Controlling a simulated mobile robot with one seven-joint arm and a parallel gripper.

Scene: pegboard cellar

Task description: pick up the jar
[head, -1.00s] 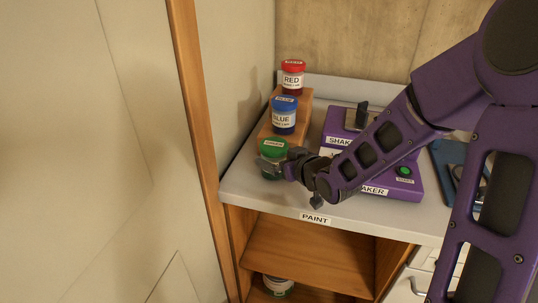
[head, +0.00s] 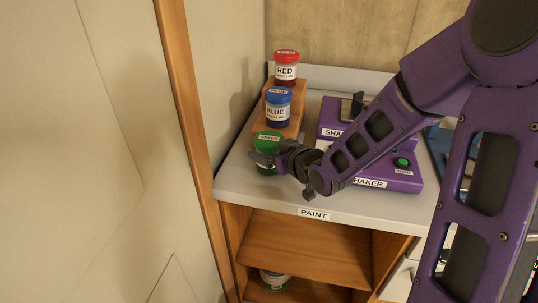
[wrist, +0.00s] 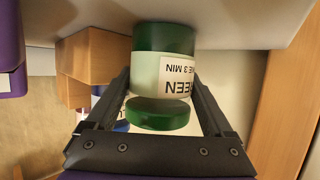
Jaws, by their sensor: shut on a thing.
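The green jar (head: 267,141) has a green lid and a white label, and it is at the front of the row of jars on the counter's left side. My gripper (head: 265,158) reaches it from the right and partly hides it. In the wrist view the jar (wrist: 160,66) appears upside down, between the two fingers of my gripper (wrist: 161,80). The fingers are shut on its sides. Its base is at or very near the counter surface; I cannot tell whether there is a gap.
A blue jar (head: 278,109) and a red jar (head: 286,70) stand behind on a wooden stepped stand (head: 298,117). A purple shaker (head: 400,179) sits to the right, under my arm. A wall is close on the left. Another jar (head: 275,281) is on the shelf below.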

